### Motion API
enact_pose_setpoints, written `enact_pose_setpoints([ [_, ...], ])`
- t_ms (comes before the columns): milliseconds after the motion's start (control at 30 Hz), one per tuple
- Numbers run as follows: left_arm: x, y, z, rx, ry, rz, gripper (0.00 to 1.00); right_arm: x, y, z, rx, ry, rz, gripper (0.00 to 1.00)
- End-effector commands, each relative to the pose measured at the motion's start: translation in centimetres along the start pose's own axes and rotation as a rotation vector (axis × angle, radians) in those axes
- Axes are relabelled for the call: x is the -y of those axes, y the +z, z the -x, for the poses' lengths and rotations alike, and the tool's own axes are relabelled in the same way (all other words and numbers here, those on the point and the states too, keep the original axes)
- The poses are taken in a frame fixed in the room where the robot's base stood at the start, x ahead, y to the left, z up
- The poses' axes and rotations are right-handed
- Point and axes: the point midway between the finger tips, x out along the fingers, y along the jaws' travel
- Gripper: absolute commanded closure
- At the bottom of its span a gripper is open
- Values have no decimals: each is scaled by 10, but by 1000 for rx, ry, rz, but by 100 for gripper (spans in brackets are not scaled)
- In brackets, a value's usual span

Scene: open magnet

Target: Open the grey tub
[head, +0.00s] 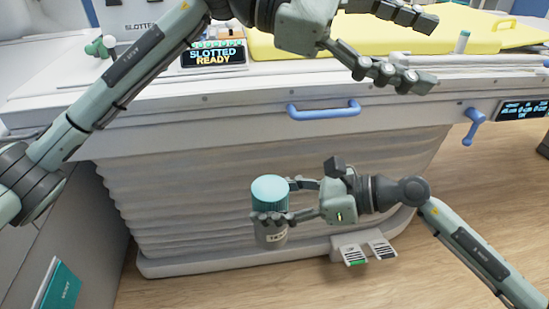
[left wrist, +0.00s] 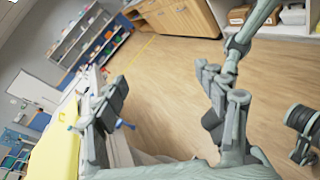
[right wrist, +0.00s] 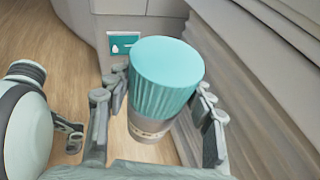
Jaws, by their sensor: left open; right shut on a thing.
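The grey tub (head: 271,240) is upright, with a ribbed teal lid (head: 269,189) on top. My right gripper (head: 274,203) comes from the right and is shut on the tub, holding it in front of the bed's pleated base. In the right wrist view, the teal lid (right wrist: 167,75) sits between the two fingers and covers much of the grey body (right wrist: 150,128). My left gripper (head: 428,52) is open and empty, above and to the right of the tub, over the bed's edge. Its spread fingers also show in the left wrist view (left wrist: 155,112).
A patient bed with a yellow pad (head: 370,40) and a blue handle (head: 324,110) stands behind the tub. Foot pedals (head: 365,253) are at its base. A small display (head: 213,55) and a green clamp-like object (head: 100,46) are at the upper left. The wooden floor in front is clear.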

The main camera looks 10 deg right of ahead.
Motion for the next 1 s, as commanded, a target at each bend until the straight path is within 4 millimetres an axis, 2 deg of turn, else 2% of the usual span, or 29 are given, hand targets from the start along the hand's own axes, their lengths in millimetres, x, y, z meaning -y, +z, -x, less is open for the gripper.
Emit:
enact_pose_setpoints([
  [67,14,-18,3,-202,-142,-168,28,0,2,0,4,-1,2,100],
  [200,43,-77,32,-530,-446,-447,28,0,2,0,4,-1,2,100],
  [300,62,-114,56,-660,-651,-595,28,0,2,0,4,-1,2,100],
  [433,83,-153,83,-742,-896,-741,28,0,2,0,4,-1,2,100],
  [533,95,-172,100,-765,-1047,-817,28,0,2,0,4,-1,2,100],
  [700,106,-189,115,-769,-1189,-882,28,0,2,0,4,-1,2,100],
  [867,114,-204,115,-767,-1213,-891,28,0,2,0,4,-1,2,100],
  [1000,124,-223,111,-765,-1211,-889,28,0,2,0,4,-1,2,100],
])
